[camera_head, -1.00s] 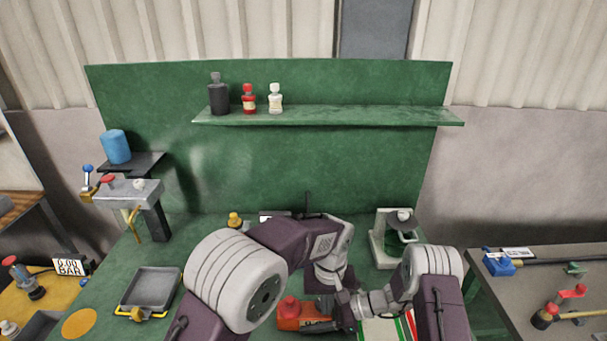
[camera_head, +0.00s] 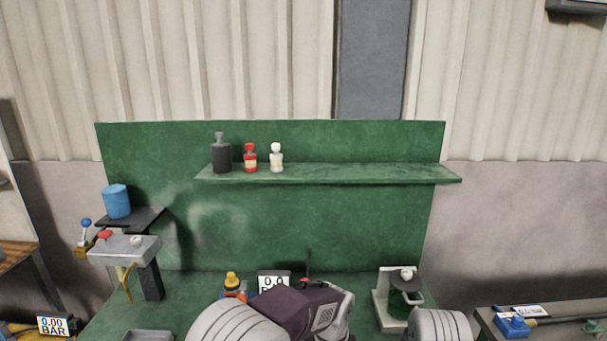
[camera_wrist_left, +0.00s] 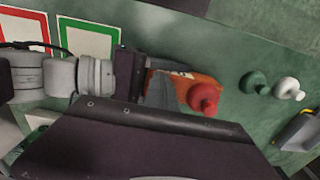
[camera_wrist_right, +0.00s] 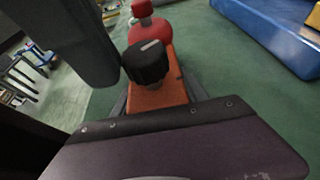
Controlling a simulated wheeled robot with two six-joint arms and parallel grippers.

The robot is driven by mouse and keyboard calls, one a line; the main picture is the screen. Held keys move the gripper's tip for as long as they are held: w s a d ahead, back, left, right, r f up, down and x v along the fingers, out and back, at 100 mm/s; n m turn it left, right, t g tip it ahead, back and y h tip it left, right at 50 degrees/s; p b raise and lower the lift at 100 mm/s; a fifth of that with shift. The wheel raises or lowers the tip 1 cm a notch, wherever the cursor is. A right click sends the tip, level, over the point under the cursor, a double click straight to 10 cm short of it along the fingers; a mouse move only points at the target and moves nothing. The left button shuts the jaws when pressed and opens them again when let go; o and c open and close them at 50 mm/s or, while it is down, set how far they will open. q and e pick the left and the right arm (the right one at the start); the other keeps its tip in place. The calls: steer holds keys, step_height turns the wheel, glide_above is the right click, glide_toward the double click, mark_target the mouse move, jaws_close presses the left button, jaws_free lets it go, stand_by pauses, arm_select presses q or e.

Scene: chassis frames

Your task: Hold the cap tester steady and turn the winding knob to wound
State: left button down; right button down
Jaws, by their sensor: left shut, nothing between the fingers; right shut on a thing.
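The cap tester is an orange block (camera_wrist_right: 158,98) with a black winding knob (camera_wrist_right: 147,62) bearing a pale mark, and a red rounded part beyond it. My right gripper (camera_wrist_right: 157,93) is shut on the orange body, one finger on each side. In the left wrist view the orange body (camera_wrist_left: 205,80) shows with its red knob (camera_wrist_left: 203,98). My left gripper (camera_wrist_left: 160,92) is shut and empty, its grey fingers over the tester. They hide the black knob there. A dark grey part of my left arm stands close beside the black knob in the right wrist view.
Red-framed (camera_wrist_left: 25,28) and green-framed (camera_wrist_left: 88,38) cards lie on the green bench. Green (camera_wrist_left: 253,83) and white (camera_wrist_left: 288,88) knobbed items stand near the tester. A blue-sided tray (camera_wrist_right: 275,35) is farther right. A shelf (camera_head: 330,174) holds bottles.

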arm_select(q)
steer(key=shift+a, duration=0.45)
steer(key=shift+w+a, duration=0.1)
steer(key=shift+a, duration=0.25)
arm_select(e)
steer(key=shift+s, duration=0.1)
arm_select(q)
step_height(320, 180, up, 6)
steer(key=shift+s+a, duration=0.15)
steer(key=shift+s, duration=0.3)
stand_by(0.4)
